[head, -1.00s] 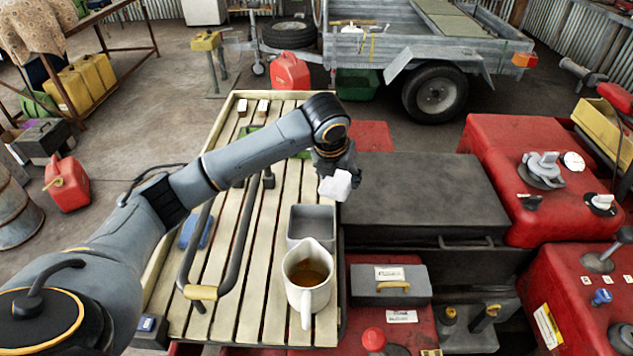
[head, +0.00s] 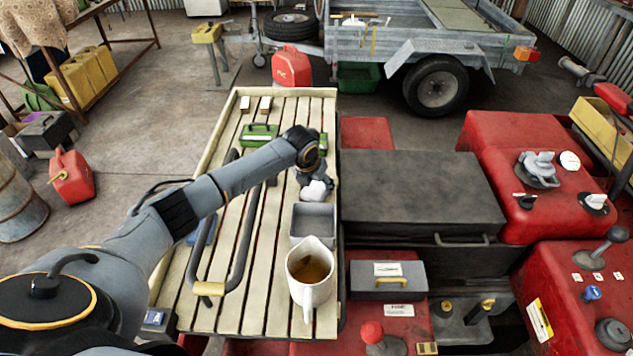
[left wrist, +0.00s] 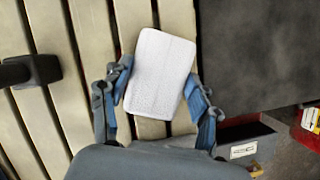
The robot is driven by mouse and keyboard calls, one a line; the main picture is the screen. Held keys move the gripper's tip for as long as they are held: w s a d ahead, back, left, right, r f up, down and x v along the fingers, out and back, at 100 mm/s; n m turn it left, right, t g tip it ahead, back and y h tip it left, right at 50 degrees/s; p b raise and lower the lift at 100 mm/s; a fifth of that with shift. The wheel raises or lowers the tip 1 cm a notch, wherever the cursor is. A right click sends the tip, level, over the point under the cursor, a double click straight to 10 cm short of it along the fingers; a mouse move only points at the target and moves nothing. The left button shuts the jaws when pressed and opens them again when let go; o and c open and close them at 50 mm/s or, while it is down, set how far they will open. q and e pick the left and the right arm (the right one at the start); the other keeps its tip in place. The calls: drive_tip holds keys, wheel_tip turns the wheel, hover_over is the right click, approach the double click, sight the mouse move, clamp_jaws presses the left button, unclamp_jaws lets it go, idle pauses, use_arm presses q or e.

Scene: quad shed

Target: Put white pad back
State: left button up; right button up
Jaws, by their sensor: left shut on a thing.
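The white pad (head: 317,190) is held in my left gripper (head: 313,180) above the slatted wooden rack, just beyond a small grey open tray (head: 313,222). In the left wrist view the white pad (left wrist: 160,72) lies slightly tilted between the two fingers of my left gripper (left wrist: 158,88), which are shut on it. Pale slats show beneath it. I cannot tell the exact gap between the pad and the slats. My right gripper is not in view.
A white jug with brown liquid (head: 311,285) stands in front of the tray. A black seat (head: 420,195) adjoins on the right.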

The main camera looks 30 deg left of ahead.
use_arm(q)
drive_tip(key=o, duration=1)
drive_tip(key=shift+r, duration=0.15)
drive_tip(key=shift+b+v, duration=0.85)
drive_tip(key=shift+v, duration=5.1)
drive_tip(key=shift+s, duration=0.1)
